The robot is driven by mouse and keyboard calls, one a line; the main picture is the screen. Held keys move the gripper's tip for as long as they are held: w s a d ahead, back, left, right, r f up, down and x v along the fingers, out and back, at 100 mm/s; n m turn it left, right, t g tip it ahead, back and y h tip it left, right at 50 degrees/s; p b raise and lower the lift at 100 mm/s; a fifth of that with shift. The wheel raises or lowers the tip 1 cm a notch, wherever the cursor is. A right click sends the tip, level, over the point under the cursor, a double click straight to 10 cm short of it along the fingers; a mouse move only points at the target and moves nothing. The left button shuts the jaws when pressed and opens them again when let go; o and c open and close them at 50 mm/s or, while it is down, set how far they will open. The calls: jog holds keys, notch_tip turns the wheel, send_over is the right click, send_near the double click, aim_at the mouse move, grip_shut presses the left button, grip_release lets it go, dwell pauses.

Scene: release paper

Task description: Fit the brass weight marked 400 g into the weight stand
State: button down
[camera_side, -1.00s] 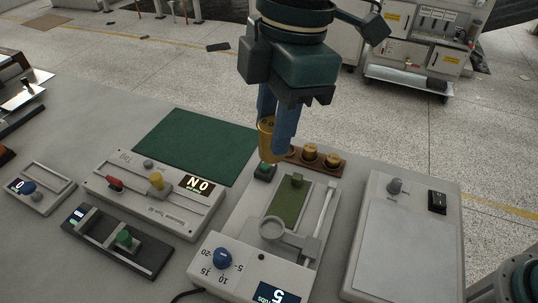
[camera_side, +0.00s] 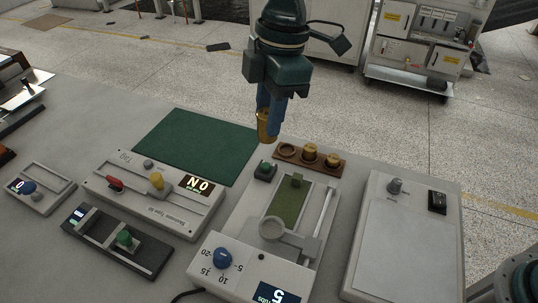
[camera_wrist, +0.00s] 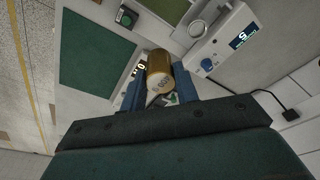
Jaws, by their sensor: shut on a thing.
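My gripper (camera_side: 271,112) is shut on a brass weight (camera_side: 263,126) and holds it in the air beyond the back of the bench items. In the wrist view the weight (camera_wrist: 159,70) sits between the two blue fingers of my gripper (camera_wrist: 160,92); its marking is upside down and hard to read. The weight stand (camera_side: 328,169) is a brown block to the right of and below the held weight in the side view. Two brass weights stand in its middle and right places. Its left place (camera_side: 287,150) looks empty.
A small dark box with a green button (camera_side: 265,171) is beside the stand's left end. A grey device with a ring and blue knob (camera_side: 222,258) lies in front. A green mat (camera_side: 195,146) lies to the left, and a flat grey unit (camera_side: 405,245) to the right.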

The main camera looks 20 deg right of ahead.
jog(key=shift+w+d+f, duration=1.75)
jog(key=shift+w+f, duration=0.4)
jog(key=shift+f, duration=0.4)
jog(key=shift+w+d+f, duration=1.7)
jog(key=shift+w+f, duration=0.45)
jog(key=shift+f, duration=0.4)
jog(key=shift+w+d+f, duration=1.75)
jog(key=shift+w+f, duration=0.4)
jog(key=shift+f, duration=0.4)
jog(key=shift+f, duration=0.1)
jog(key=shift+f, duration=1.85)
jog(key=shift+f, duration=0.15)
jog(key=c, duration=1.1)
grip_release()
jog(key=shift+f, duration=0.1)
jog(key=shift+o, duration=0.2)
jog(key=shift+r, duration=0.2)
